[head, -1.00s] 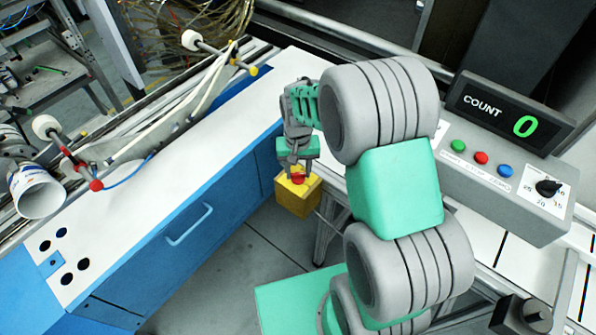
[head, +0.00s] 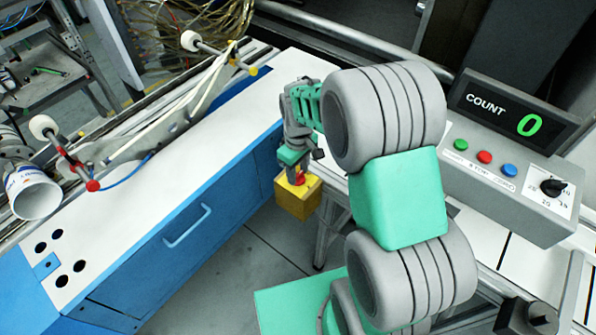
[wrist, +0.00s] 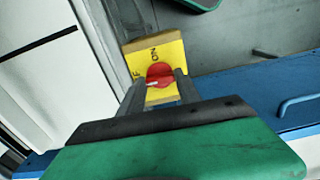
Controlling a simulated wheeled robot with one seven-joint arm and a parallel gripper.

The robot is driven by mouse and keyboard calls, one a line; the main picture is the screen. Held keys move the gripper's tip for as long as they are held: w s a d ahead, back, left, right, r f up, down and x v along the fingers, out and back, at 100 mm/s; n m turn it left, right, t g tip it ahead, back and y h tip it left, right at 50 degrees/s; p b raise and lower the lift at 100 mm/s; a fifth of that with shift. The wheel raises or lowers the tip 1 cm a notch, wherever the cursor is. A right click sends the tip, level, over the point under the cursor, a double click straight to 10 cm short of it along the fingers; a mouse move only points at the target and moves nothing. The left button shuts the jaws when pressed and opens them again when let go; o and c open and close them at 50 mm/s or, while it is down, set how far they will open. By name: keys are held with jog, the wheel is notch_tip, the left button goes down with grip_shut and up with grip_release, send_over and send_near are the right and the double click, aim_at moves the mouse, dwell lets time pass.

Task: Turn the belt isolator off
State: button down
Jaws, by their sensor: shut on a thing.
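The belt isolator is a yellow box (head: 297,200) with a red knob (head: 299,178) on top, hanging beside the blue cabinet in the head view. In the wrist view its yellow plate (wrist: 170,55) reads ON near the top, with a cut-off letter F at the left. The red knob (wrist: 160,73) has a white mark on its left side, turned away from ON toward the F side. My gripper (wrist: 161,83) is shut on the knob, one finger on each side. The fingers hide part of the plate, including most of the left label.
The white-topped blue cabinet (head: 185,215) with a handle runs along the left. A control box (head: 500,190) with coloured buttons, a dial and a COUNT display (head: 515,112) showing 0 stands at the right. Bare floor (head: 245,270) lies below the isolator.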

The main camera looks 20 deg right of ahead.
aim_at(298, 175)
jog(key=shift+n, duration=0.3)
jog(key=c, duration=0.8)
grip_release()
jog(key=shift+c, duration=0.2)
jog(key=shift+r, duration=0.1)
notch_tip(298, 175, up, 8)
jog(key=shift+f+b, duration=0.2)
jog(key=shift+b, duration=0.2)
